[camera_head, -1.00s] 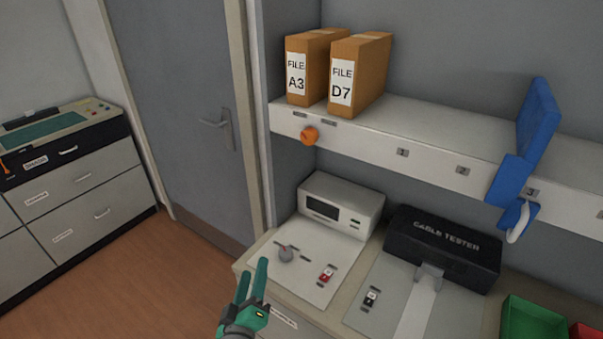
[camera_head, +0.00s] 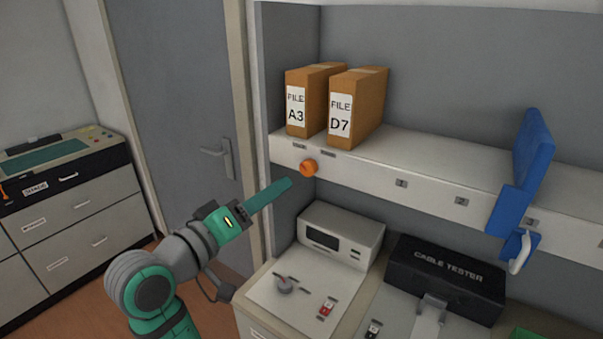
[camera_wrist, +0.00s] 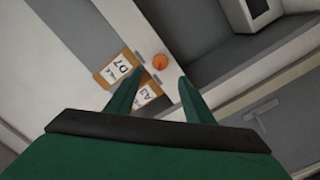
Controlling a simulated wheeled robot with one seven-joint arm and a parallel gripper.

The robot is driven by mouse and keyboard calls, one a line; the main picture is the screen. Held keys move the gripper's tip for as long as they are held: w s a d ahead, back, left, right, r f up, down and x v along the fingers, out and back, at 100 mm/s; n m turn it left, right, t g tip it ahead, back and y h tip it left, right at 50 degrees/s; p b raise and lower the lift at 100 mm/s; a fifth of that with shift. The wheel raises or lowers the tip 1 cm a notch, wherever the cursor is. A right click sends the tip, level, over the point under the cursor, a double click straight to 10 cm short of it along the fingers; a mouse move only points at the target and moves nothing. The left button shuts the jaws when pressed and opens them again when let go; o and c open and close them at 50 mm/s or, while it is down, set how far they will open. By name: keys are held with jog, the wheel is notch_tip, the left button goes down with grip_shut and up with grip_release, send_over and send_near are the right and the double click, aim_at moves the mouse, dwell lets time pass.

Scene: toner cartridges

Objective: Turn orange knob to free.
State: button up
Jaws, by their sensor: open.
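The orange knob (camera_head: 308,168) sits on the white front edge of the shelf, below the file boxes. Small dark labels are beside it on the edge, too small to read. My gripper (camera_head: 290,183) is raised just left of and below the knob in the head view, pointing toward it, and does not appear to touch it. In the wrist view the knob (camera_wrist: 160,62) shows ahead, beyond and roughly between the two green fingertips (camera_wrist: 157,82). The fingers are apart with nothing between them.
File boxes A3 (camera_head: 309,100) and D7 (camera_head: 356,105) stand on the shelf above the knob. A blue bracket-like object (camera_head: 522,170) is at the shelf's right. Below are a white device (camera_head: 341,237) and the black cable tester (camera_head: 445,277). A grey door (camera_head: 180,130) is behind my arm.

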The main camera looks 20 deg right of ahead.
aim_at(306, 169)
jog(key=x, duration=0.9)
jog(key=shift+w, duration=0.3)
jog(key=shift+w+d, duration=0.1)
jog(key=shift+d, duration=0.8)
jog(key=shift+a, duration=0.2)
jog(key=shift+c, duration=0.9)
jog(key=shift+a, duration=0.1)
jog(key=c, duration=0.9)
